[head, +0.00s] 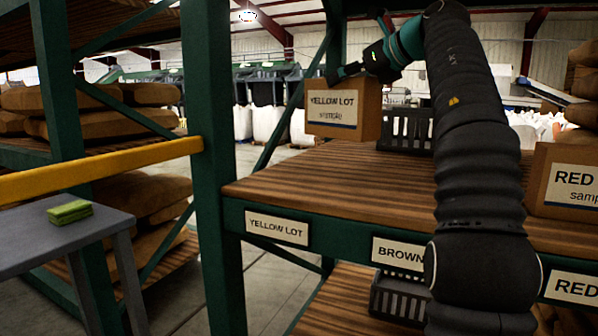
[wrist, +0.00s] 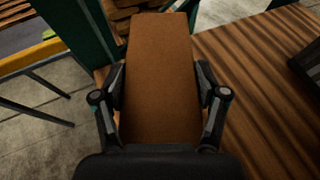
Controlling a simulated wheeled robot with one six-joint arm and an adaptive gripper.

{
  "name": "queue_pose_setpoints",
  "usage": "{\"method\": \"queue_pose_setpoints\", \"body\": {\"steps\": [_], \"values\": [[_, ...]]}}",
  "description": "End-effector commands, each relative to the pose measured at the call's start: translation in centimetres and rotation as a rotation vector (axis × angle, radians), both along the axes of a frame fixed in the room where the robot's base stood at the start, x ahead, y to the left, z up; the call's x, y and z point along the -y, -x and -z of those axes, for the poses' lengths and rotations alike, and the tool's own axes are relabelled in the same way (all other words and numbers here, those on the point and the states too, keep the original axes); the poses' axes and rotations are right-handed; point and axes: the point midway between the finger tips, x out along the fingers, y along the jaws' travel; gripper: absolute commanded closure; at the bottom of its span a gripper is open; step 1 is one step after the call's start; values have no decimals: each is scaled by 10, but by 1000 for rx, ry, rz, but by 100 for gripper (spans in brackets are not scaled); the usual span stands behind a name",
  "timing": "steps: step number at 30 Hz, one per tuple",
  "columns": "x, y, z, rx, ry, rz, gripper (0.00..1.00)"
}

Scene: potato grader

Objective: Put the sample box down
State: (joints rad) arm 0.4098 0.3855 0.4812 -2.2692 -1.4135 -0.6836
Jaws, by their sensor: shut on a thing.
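The sample box (head: 343,108) is brown cardboard with a white label reading "YELLOW LOT". It is upright near the far left edge of the wooden shelf (head: 300,185); I cannot tell if its base touches the boards. My gripper (head: 345,73) is shut on the box from above. In the wrist view the plain brown box top (wrist: 160,50) fills the space between the two fingers of my gripper (wrist: 160,82). A "YELLOW LOT" plate (head: 277,228) is on the shelf's front beam, at the left end.
A dark crate (head: 405,130) stands right of the box, behind my arm. A "RED" box (head: 568,185) is at the right. A green post (head: 215,150) bounds the shelf's left end. The shelf boards above the yellow plate are bare. A grey table (head: 50,235) holds a green cloth (head: 70,211).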

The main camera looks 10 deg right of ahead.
Motion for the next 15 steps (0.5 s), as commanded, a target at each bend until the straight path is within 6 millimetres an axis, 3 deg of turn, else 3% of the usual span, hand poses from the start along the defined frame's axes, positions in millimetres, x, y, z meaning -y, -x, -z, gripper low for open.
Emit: {"method": "queue_pose_setpoints", "body": {"steps": [8,15], "values": [[-17,-8,9,3,-2,0,97],[-52,-30,34,3,-1,-2,97]]}}
